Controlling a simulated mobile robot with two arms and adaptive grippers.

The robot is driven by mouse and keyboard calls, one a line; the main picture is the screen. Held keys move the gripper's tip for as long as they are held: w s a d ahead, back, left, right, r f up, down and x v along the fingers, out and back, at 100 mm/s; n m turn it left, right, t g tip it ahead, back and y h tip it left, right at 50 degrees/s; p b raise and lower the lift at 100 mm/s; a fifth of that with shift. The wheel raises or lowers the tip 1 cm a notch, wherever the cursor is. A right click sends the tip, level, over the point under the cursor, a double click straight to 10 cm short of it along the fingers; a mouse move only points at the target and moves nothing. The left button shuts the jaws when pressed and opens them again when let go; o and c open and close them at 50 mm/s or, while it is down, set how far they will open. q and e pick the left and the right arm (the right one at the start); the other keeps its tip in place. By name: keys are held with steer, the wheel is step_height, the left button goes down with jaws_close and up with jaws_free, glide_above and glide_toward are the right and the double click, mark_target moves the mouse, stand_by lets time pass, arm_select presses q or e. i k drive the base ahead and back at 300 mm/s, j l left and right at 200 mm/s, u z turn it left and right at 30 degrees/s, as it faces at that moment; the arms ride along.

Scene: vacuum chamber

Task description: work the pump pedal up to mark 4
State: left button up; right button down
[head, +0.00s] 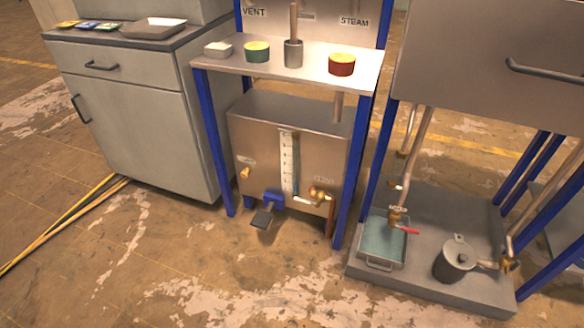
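The pump pedal (262,217) has a dark foot plate on a blue bracket. It sticks out low from the front of a metal tank box (262,150) under a small table. A white upright scale (287,163) with several marks is on the box front, just above and right of the pedal. The numbers and any level on it are too small to read surely. Neither of my grippers shows in the head view, and nothing touches the pedal.
A shelf (375,72) above the box holds a green tin (257,51), a red tin (342,64) and a grey cup (293,54). A grey cabinet (140,130) stands left. A low platform (420,290) at right carries a tray (383,264) and pot (454,262). Floor before the pedal is clear.

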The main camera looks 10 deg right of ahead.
mark_target(262, 220)
steer(key=i+j+z, duration=0.5)
steer(key=i+j, duration=0.25)
steer(key=i+j+z, duration=0.25)
steer(key=j, duration=0.25)
steer(key=i+j+z, duration=0.25)
steer(key=j, duration=0.25)
steer(key=i, duration=0.05)
